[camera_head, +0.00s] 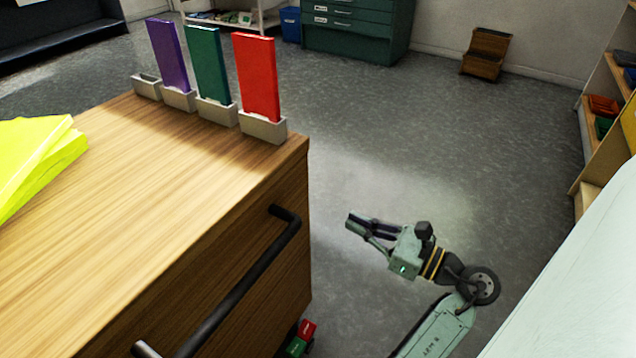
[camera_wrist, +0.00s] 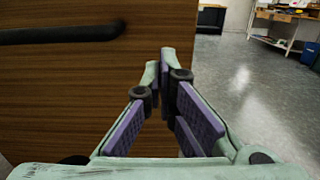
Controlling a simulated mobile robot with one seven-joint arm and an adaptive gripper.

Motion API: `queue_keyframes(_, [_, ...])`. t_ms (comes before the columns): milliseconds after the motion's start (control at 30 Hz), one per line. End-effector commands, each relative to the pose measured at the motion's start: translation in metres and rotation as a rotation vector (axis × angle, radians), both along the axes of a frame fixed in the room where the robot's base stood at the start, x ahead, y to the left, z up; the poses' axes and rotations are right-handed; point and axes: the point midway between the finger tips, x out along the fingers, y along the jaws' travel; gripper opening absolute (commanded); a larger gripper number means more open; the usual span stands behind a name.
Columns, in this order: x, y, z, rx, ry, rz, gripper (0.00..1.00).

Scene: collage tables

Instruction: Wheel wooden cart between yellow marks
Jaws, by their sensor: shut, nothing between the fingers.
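The wooden cart (camera_head: 150,180) fills the left of the head view, with a flat top and a brown side facing right. A black bar handle (camera_head: 243,285) runs along that side. In the wrist view the cart's side (camera_wrist: 80,90) fills the left half, with part of the handle (camera_wrist: 60,34) at upper left. My gripper (camera_head: 350,220) is to the right of the cart, apart from the handle in the head view. Its fingertips (camera_wrist: 158,65) are together and empty, with the handle to their upper left. No yellow floor marks show in either view.
Purple (camera_head: 169,55), green (camera_head: 211,65) and red (camera_head: 256,76) panels stand in holders on the cart's far edge. Yellow sheets (camera_head: 35,155) lie on its top. Open grey floor (camera_head: 430,130) lies beyond. A shelf (camera_head: 600,130) stands at right, a small wooden step (camera_head: 486,55) at the back.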

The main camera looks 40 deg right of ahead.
Motion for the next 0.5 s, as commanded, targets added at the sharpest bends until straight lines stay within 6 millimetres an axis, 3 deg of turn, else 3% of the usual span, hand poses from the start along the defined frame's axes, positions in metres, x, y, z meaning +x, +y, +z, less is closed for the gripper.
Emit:
queue_keyframes(33, [-0.007, 0.006, -0.016, 0.004, 0.021, 0.011, 0.00])
queue_keyframes(100, [-0.011, 0.011, -0.027, 0.002, 0.040, 0.026, 0.00])
queue_keyframes(200, [-0.006, 0.017, -0.031, 0.002, 0.049, 0.035, 0.00])
queue_keyframes(500, [0.047, 0.036, -0.027, 0.002, 0.047, 0.037, 0.00])
